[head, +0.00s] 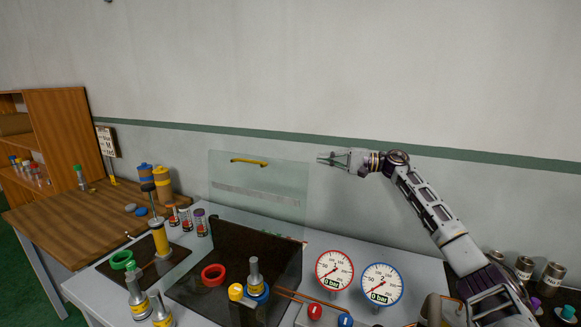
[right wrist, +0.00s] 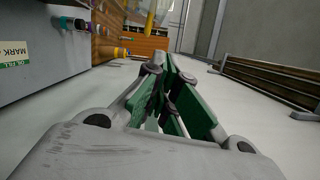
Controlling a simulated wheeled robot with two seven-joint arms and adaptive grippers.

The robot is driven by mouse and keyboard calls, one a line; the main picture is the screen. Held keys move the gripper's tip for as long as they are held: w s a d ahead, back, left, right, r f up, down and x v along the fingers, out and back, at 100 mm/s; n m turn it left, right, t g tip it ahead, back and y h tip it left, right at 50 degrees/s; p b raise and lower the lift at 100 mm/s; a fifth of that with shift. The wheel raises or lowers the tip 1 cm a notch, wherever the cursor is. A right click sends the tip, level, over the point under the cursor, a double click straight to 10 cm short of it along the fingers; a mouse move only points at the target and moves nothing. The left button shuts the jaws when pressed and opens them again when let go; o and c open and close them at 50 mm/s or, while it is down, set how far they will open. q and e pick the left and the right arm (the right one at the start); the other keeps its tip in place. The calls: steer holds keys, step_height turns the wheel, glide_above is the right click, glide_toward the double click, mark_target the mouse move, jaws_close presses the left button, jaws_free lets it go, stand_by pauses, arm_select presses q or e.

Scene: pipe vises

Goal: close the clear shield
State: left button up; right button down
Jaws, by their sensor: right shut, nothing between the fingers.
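The clear shield (head: 255,205) stands raised, a see-through panel behind a dark base plate (head: 205,270). Its yellow handle (head: 249,162) is at the top edge. My right gripper (head: 328,161) is just right of the shield's upper right corner in the head view, apart from the handle, pointing left. It is shut and empty; its green-padded fingers also show in the right wrist view (right wrist: 168,98). The shield cannot be made out for certain in the right wrist view. My left gripper is out of view.
On the bench, a red ring (head: 213,275) and a grey fitting (head: 255,275) with blue and yellow parts sit at the base plate. A red gauge (head: 334,270) and a blue gauge (head: 382,284) stand to the right. A yellow vise post (head: 160,240) stands left. The wall is behind.

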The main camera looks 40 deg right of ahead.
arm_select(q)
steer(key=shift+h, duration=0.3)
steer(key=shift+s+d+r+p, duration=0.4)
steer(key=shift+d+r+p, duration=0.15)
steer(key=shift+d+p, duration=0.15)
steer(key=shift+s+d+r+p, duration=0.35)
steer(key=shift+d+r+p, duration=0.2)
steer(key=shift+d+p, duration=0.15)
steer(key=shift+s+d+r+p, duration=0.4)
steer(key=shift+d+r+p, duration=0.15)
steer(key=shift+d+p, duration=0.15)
arm_select(e)
steer(key=w+a, duration=0.5)
steer(key=a, duration=0.5)
steer(key=shift+w, duration=0.25)
